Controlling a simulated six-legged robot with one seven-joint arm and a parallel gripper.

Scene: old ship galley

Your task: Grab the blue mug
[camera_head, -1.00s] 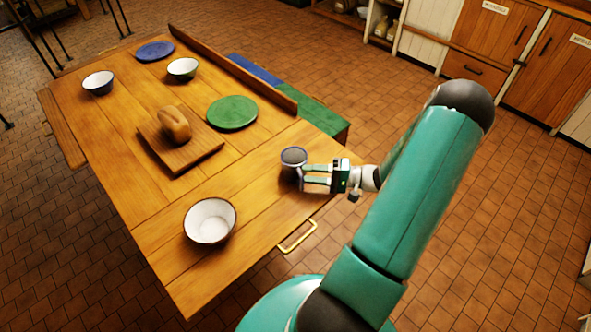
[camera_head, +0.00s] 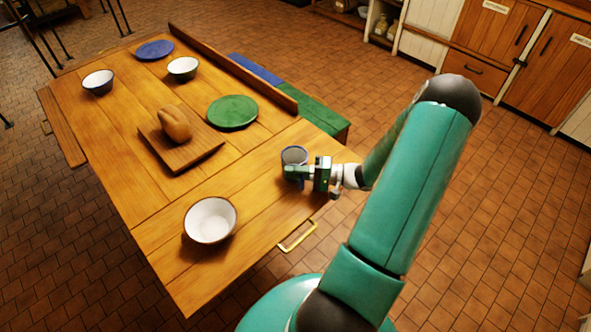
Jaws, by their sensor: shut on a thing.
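The blue mug (camera_head: 294,154) stands upright near the right edge of the wooden table (camera_head: 262,218). Its round rim and pale inside show, and its lower front is hidden behind my gripper. My gripper (camera_head: 293,173) reaches in from the right, low over the table, and its fingers are shut on the mug. I cannot tell whether the mug touches the table.
A white bowl (camera_head: 210,220) stands at the near end. A loaf (camera_head: 175,124) lies on a cutting board (camera_head: 201,155). A green plate (camera_head: 232,112), a blue plate (camera_head: 155,50) and two bowls (camera_head: 183,68) (camera_head: 98,82) stand farther back. A bench (camera_head: 310,116) runs along the far side.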

